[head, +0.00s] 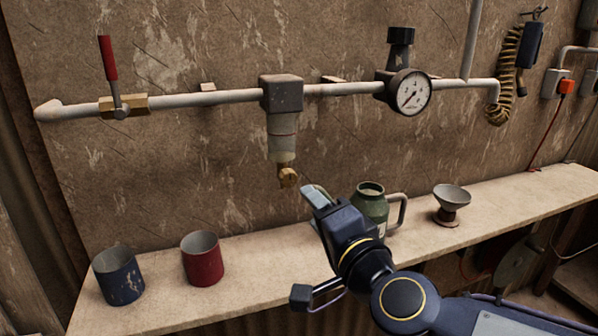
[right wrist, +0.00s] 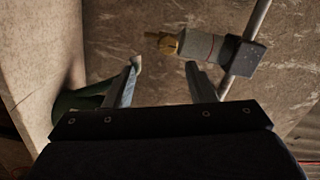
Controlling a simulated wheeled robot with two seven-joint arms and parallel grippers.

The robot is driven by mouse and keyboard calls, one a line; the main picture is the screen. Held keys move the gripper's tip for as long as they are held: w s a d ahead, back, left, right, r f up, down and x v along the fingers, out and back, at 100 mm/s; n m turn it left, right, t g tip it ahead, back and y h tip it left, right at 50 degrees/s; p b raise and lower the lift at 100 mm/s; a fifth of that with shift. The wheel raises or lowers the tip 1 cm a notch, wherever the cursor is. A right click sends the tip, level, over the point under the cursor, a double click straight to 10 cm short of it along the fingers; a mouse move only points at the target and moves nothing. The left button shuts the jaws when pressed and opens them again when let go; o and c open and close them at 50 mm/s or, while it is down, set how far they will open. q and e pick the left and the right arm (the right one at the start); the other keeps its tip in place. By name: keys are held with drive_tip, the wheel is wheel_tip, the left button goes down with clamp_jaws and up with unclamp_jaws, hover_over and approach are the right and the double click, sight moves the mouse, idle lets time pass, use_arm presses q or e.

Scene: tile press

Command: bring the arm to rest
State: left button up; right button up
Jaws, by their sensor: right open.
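My right gripper (head: 318,197) is raised over the bench, in front of the green jug, with its arm coming in from the lower right. In the right wrist view its two fingers (right wrist: 162,85) are apart with nothing between them. The brass drain fitting (head: 288,177) under the filter bowl (head: 281,140) is a little above and left of the fingertips in the head view. It also shows beyond the fingers in the right wrist view (right wrist: 168,44). My left gripper is not in view.
On the bench (head: 255,270) stand a blue mug (head: 118,277), a red mug (head: 203,261), a green jug (head: 369,204) partly hidden by my gripper, and a small grey funnel (head: 451,198). A wall pipe (head: 340,89) carries a red-handled valve (head: 108,60) and a gauge (head: 409,92).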

drive_tip(key=s+d+f+n+g+h, duration=0.1)
drive_tip(key=s+d+f+n+g, duration=0.35)
drive_tip(key=s+d+f, duration=0.5)
drive_tip(key=s+d+f+n+g+h, duration=0.1)
drive_tip(key=s+d+f+n+g, duration=0.45)
drive_tip(key=s+f, duration=0.55)
wheel_tip(320, 180, up, 13)
drive_tip(key=d+m+g+p, duration=0.1)
drive_tip(key=p, duration=1.4)
drive_tip(key=shift+d+r+h+p, duration=0.2)
drive_tip(key=shift+d+h+p, duration=0.1)
drive_tip(key=shift+h, duration=0.1)
